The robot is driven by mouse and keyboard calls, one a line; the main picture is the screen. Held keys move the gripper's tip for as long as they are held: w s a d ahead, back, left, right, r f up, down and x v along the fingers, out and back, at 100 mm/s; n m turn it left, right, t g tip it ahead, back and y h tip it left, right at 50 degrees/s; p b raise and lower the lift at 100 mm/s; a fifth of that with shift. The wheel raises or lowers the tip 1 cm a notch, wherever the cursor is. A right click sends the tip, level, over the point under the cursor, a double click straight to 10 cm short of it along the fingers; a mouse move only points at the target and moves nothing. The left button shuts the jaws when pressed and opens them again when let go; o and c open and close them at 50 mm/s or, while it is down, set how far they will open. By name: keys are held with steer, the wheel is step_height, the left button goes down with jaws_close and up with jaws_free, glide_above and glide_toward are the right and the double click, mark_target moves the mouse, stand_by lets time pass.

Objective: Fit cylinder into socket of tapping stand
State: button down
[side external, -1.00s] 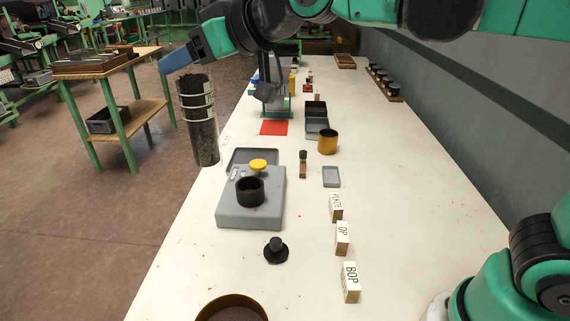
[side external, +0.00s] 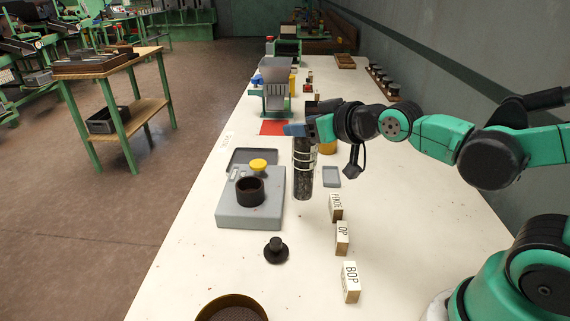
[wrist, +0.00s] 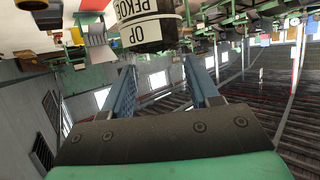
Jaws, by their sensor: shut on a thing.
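The cylinder (side external: 303,180) is tall and clear-sided, with dark contents and pale bands around its upper part. My gripper (side external: 299,132) is shut on its top end and holds it roughly upright. In the side view it hangs to the right of the tapping stand (side external: 232,214), apart from it; its height above the table is hard to judge. The stand is grey with a yellow button (side external: 258,165) and a dark round socket (side external: 250,190), which is empty. In the wrist view my gripper's blue fingers (wrist: 158,72) show, with a dark rounded body beyond.
Lettered blocks (side external: 342,240) stand right of the stand, and a black knobbed lid (side external: 276,251) lies in front of it. A round pan (side external: 232,308) sits at the front edge. A small grey tray (side external: 332,176) lies right of the cylinder. Bare table lies around the lid.

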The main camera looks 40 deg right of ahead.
steer(key=w+d+r+m+g+h, duration=0.1)
steer(key=w+d+r+m+h, duration=0.15)
steer(key=d+r, duration=0.45)
steer(key=w+d+r+m+g+h, duration=0.1)
steer(key=w+d+r+m+h, duration=0.15)
steer(key=d, duration=0.85)
steer(key=w+d+r+m+g+h, duration=0.1)
steer(key=d+r+m+h, duration=0.25)
steer(key=d, duration=0.55)
step_height(320, 180, down, 19)
steer(key=shift+a+r+n, duration=0.2)
steer(key=shift+n, duration=0.25)
steer(key=shift+f, duration=0.15)
steer(key=shift+c, duration=1.1)
jaws_free()
